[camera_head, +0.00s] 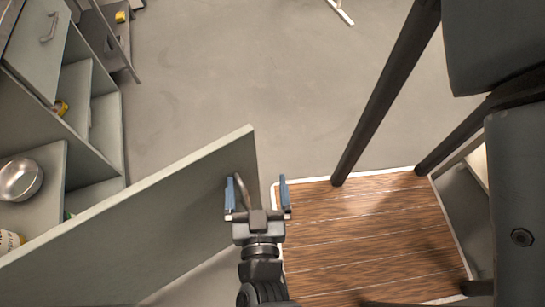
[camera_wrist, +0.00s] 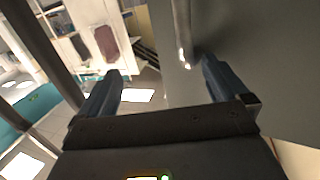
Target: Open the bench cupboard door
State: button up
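The bench cupboard door (camera_head: 165,215) is a large grey-green panel, standing wide open and swung out from the cupboard (camera_head: 100,130) at left. Its metal bar handle (camera_head: 243,188) is near the door's free end. My gripper (camera_head: 258,195) is open beside the door face, its blue fingers apart. In the head view the handle shows between the fingers, close to the left one. In the wrist view the handle (camera_wrist: 182,35) lies ahead, between the two fingers, nearer the right one, on the door's grey face (camera_wrist: 240,30). The fingers are not closed on it; I cannot tell whether they touch it.
A steel bowl (camera_head: 20,179) and a can (camera_head: 10,241) are at the cupboard on the left. A wooden slatted platform (camera_head: 360,235) with dark posts (camera_head: 385,95) is close at right. The grey floor (camera_head: 230,70) beyond the door is clear.

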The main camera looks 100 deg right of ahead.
jog(key=s+d+r+m+g, duration=0.1)
jog(key=s+d+r, duration=0.2)
jog(key=s+d, duration=0.1)
jog(key=shift+d+r+g+h, duration=0.15)
jog(key=shift+r+g+h, duration=0.15)
jog(key=shift+r+h, duration=0.1)
jog(key=w+f+t, duration=0.1)
jog(key=w, duration=0.1)
jog(key=w+a+f+n+t+y, duration=0.1)
jog(key=w+f, duration=0.1)
jog(key=shift+w+a+y, duration=0.1)
jog(key=shift+a+y, duration=0.05)
jog(key=shift+y, duration=0.15)
jog(key=shift+c, duration=0.3)
jog(key=a, duration=0.3)
jog(key=shift+w+a+f, duration=0.1)
jog(key=c, duration=0.6)
send_near(253, 161)
jog(key=a, duration=0.1)
jog(key=w+a+f, duration=0.1)
jog(key=shift+a+f+t, duration=0.2)
jog(key=shift+a+t, duration=0.2)
jog(key=shift+r, duration=0.1)
jog(key=shift+p, duration=0.3)
